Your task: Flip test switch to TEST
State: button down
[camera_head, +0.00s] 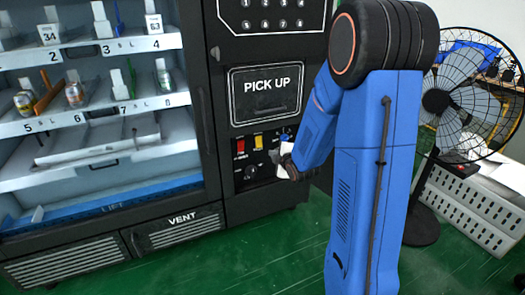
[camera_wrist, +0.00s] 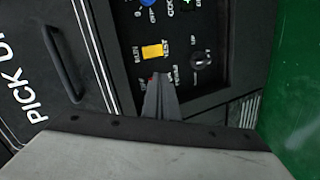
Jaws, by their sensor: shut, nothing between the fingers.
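The test switch is the yellow rocker (camera_head: 258,142) on the black control panel under the pick-up door. In the wrist view the yellow switch (camera_wrist: 152,51) sits between the sideways labels RUN on its left and TEST on its right. I cannot tell which way it is tipped. My gripper (camera_head: 278,160) is at the panel, to the lower right of the switch in the head view. In the wrist view my gripper's fingers (camera_wrist: 159,80) are shut and empty. Their tips are just below the yellow switch, apart from it in the picture, over a mostly hidden red switch.
A red switch (camera_head: 240,147) is left of the yellow one. A blue knob (camera_head: 284,136) and a black knob (camera_wrist: 201,60) are nearby. The pick-up door (camera_head: 265,93) is above, shelves of bottles are left. A fan (camera_head: 437,101) stands right. Green floor shows in front.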

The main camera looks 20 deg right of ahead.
aim_at(260, 147)
jog(key=w+d+f+n+t+y, duration=0.1)
jog(key=w+d+f+n+t, duration=0.1)
jog(key=f, duration=0.4)
jog(key=shift+w+d+f+n+t, duration=0.2)
jog(key=shift+w+d+n+t, duration=0.25)
jog(key=shift+w+n, duration=0.4)
jog(key=shift+s, duration=0.15)
jog(key=w, duration=0.4)
jog(key=w+f, duration=0.1)
jog(key=w, duration=0.4)
jog(key=w+f, duration=0.1)
jog(key=w, duration=0.3)
jog(key=shift+w, duration=0.45)
jog(key=shift+w+f, duration=0.1)
jog(key=shift+w, duration=0.15)
jog(key=shift+s, duration=0.1)
